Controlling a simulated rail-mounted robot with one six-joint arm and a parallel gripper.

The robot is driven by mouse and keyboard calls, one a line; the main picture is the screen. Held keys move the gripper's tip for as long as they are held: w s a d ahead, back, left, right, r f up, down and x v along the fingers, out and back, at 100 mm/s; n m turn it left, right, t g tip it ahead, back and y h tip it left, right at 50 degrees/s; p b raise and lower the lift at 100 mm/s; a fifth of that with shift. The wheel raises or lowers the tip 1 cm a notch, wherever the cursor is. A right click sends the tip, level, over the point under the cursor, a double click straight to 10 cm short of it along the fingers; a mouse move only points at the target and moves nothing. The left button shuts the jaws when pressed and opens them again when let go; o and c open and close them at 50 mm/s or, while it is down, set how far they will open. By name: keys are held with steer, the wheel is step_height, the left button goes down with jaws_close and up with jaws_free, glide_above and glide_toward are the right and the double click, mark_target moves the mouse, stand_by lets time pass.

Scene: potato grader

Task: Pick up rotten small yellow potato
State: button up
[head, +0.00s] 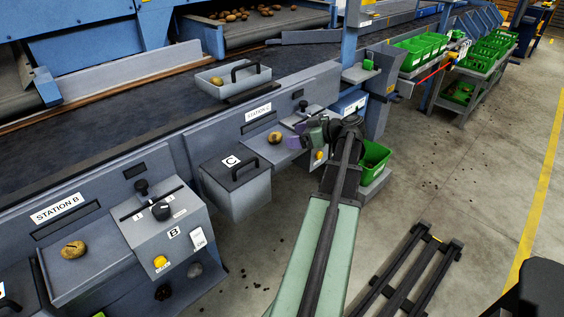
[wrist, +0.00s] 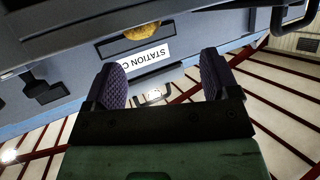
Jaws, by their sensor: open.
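A small yellow potato (head: 274,138) sits on the Station C ledge, just left of my gripper (head: 296,132). My gripper is open and empty, its purple pads apart. In the wrist view, a yellow-brown potato (wrist: 142,31) shows at the top edge, beyond the fingertips of my gripper (wrist: 161,62) and not between them; part of it is cut off. Another yellow potato (head: 73,250) with dark marks lies on the Station B tray. A third potato (head: 216,82) lies in a grey tray on the belt. Rot on the Station C potato cannot be made out.
A grey bin marked C (head: 236,186) with a black handle stands left below the Station C ledge. The Station B control box (head: 160,225) has levers and buttons. A green crate (head: 374,158) is right of my arm. The floor at right is open beyond a dark rack (head: 412,272).

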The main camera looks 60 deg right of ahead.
mark_target(279, 136)
steer(key=shift+t+h, duration=0.3)
steer(key=b+x, duration=0.1)
steer(key=x, duration=0.1)
steer(key=d+b+x, duration=0.1)
steer(key=x, duration=0.2)
steer(key=b+x, duration=0.1)
steer(key=x, duration=0.2)
steer(key=shift+w+d+f, duration=0.15)
steer(key=shift+d+f, duration=0.2)
steer(key=shift+f, duration=0.1)
steer(key=shift+r, duration=0.1)
steer(key=c, duration=0.9)
